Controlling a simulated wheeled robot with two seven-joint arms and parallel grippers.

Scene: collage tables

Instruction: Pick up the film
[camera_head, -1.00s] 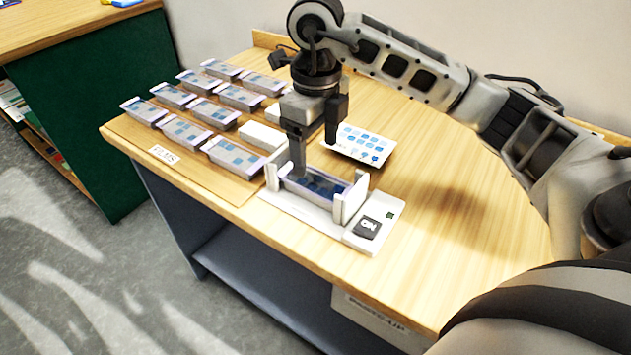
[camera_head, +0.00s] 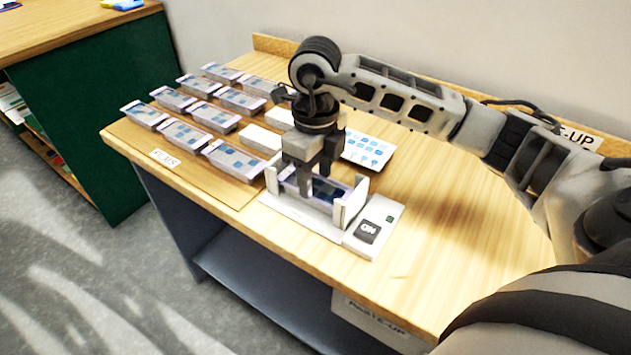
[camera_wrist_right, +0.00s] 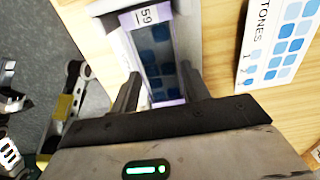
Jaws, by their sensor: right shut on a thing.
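The film (camera_head: 335,187) is a pale lilac strip with dark blue patches, lying between the white upright end posts of a white device (camera_head: 300,218). In the right wrist view the film (camera_wrist_right: 155,55) carries a tag reading 59. My right gripper (camera_head: 317,192) points down over the device and is shut on the film, one finger on each side in the wrist view (camera_wrist_right: 157,92). The fingers partly hide the film in the head view. I cannot tell whether the film is clear of the device.
Several similar film strips (camera_head: 185,133) lie in rows on a board at the left, with white blocks (camera_head: 260,138) beside them. A card with blue patches (camera_head: 368,150) lies behind the gripper. The tabletop (camera_head: 450,230) at right is clear. A green cabinet (camera_head: 90,130) stands at far left.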

